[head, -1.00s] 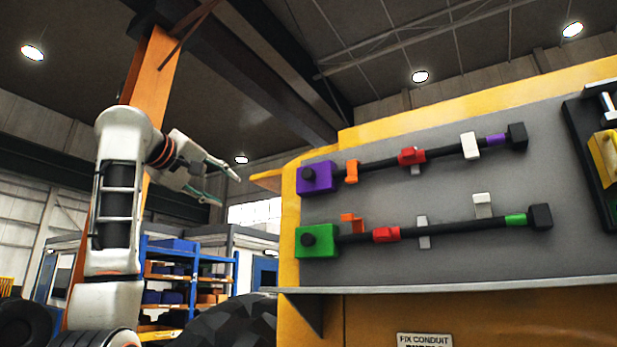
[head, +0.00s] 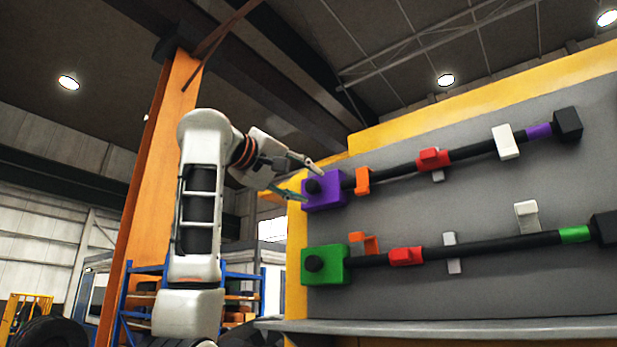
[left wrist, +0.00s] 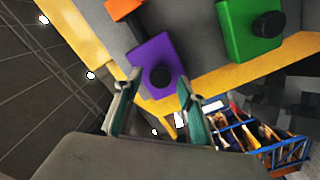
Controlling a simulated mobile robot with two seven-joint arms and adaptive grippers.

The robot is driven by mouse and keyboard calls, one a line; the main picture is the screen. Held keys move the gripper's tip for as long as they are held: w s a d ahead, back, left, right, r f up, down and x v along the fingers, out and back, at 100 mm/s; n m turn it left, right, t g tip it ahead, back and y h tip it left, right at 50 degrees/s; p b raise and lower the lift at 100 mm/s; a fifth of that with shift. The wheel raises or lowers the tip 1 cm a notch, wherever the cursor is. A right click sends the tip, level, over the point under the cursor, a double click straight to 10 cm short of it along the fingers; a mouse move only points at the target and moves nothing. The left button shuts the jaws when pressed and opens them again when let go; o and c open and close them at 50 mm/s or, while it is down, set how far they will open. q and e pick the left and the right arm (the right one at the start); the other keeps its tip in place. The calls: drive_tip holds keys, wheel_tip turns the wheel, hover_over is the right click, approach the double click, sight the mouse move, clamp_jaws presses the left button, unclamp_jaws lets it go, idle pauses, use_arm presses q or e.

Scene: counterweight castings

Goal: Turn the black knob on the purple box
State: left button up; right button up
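The purple box (head: 330,190) is on the grey panel at the left end of the upper black conduit. Its black knob (head: 312,186) faces out. In the left wrist view the purple box (left wrist: 148,62) and its black knob (left wrist: 159,78) show just beyond the fingertips, toward the space between them. My left gripper (head: 304,180) is open and empty, with its fingers to the left of and close to the purple box. Its two fingers also show apart in the left wrist view (left wrist: 158,84). I cannot tell whether a fingertip touches the box. My right gripper is not in view.
A green box (head: 332,264) with a black knob sits below the purple one. Orange (head: 362,181), red (head: 433,160) and white (head: 505,142) clips line the conduit. A ledge (head: 440,326) runs under the panel. An orange column (head: 160,170) stands behind my left arm.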

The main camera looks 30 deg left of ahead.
use_arm(q)
drive_tip(key=shift+w, duration=0.65)
drive_tip(key=c, duration=1.1)
drive_tip(key=shift+c, duration=0.2)
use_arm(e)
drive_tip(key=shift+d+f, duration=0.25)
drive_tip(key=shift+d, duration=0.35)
